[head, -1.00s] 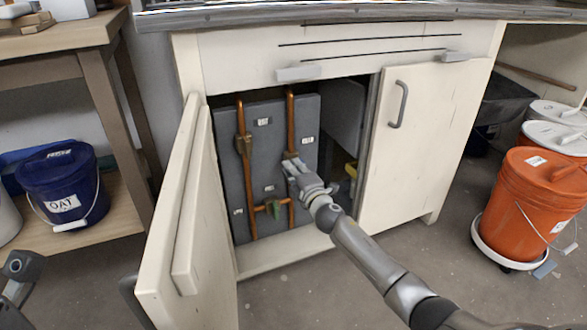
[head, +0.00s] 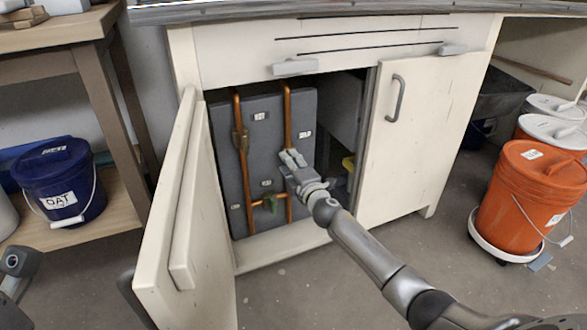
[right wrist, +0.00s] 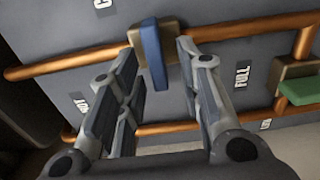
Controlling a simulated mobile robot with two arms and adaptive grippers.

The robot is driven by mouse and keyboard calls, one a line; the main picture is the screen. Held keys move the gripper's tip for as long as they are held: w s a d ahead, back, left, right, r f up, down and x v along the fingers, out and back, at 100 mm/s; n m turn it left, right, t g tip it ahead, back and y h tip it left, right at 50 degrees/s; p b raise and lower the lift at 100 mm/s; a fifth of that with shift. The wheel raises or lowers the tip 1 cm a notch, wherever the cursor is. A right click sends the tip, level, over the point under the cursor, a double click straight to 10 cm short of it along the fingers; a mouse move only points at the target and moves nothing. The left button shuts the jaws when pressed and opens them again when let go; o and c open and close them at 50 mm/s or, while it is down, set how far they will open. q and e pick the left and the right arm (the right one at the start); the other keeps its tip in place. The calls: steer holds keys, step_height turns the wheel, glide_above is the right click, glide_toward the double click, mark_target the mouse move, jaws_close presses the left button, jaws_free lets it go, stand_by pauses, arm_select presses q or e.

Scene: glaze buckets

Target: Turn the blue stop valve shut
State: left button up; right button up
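The blue stop valve handle (right wrist: 152,55) shows in the right wrist view, on a brass body on the upper copper pipe. It points down the picture, across the pipe. My right gripper (right wrist: 157,62) is open, with one finger on each side of the handle. A gap shows on both sides, wider on the right. In the head view my right gripper (head: 291,158) reaches into the cabinet at the right-hand copper pipe (head: 288,112) and hides the blue handle. A grey part of my left arm shows at the left edge; its fingers cannot be made out.
A green-handled valve (head: 270,204) sits on the lower cross pipe, and a brass valve (head: 240,141) on the left pipe. The open cabinet door (head: 170,220) stands on the left, the closed door (head: 410,150) on the right. Buckets stand on both sides.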

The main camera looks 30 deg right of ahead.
steer(key=s, duration=1.2)
steer(key=shift+a, duration=0.3)
